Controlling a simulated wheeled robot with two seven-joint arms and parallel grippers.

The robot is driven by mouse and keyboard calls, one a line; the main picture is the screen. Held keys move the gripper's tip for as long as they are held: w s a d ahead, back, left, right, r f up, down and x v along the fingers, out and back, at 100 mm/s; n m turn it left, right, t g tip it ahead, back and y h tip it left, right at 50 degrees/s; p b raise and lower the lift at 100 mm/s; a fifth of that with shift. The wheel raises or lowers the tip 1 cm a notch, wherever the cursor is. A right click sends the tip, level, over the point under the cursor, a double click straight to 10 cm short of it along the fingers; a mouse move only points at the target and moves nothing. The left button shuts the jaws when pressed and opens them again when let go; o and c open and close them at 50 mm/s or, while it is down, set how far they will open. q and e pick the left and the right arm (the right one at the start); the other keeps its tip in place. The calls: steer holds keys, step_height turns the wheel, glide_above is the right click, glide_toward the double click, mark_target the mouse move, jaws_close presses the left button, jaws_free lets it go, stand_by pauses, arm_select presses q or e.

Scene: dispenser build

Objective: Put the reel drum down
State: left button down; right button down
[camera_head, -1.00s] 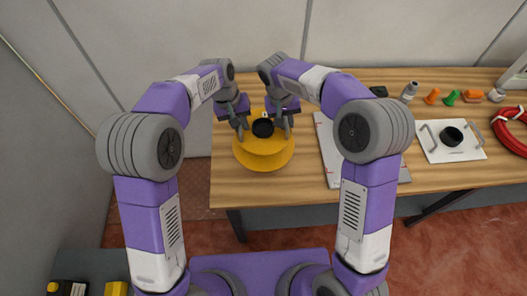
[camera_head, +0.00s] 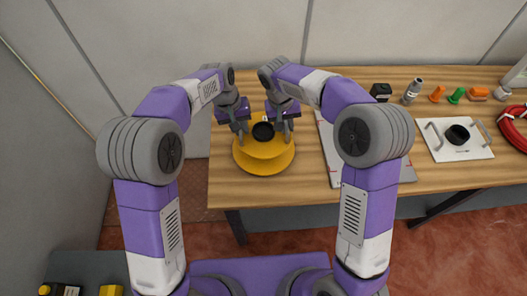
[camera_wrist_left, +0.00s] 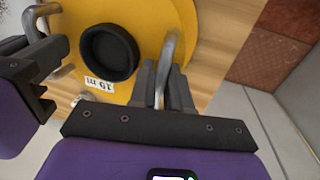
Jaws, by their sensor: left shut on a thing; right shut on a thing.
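The reel drum (camera_head: 264,165) is a yellow round body with a black hub (camera_head: 263,131), over the left end of the wooden table. It looks upright; I cannot tell whether its base touches the tabletop. My left gripper (camera_head: 241,136) is shut on the drum at its left side. In the left wrist view, the left fingers (camera_wrist_left: 163,88) close around a silver bar handle (camera_wrist_left: 170,48), and a label reading "15 m" lies by the hub. My right gripper (camera_head: 285,134) is shut on the drum's opposite side. The drum's underside is hidden.
On the wooden table (camera_head: 226,187), a grey panel (camera_head: 335,155) lies right of the drum. Further right are a white plate with handles (camera_head: 440,150), a red coil (camera_head: 513,128) and several small parts at the back. Bare wood surrounds the drum's left and front.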

arm_select(q)
steer(key=shift+f+b, duration=0.4)
steer(key=shift+f, duration=0.05)
arm_select(e)
steer(key=shift+f, duration=0.45)
arm_select(q)
steer(key=c, duration=1.5)
jaws_free()
arm_select(e)
steer(key=c, duration=1.5)
jaws_free()
steer(key=shift+f, duration=0.1)
arm_select(q)
steer(key=o, duration=0.4)
arm_select(e)
steer(key=o, duration=0.4)
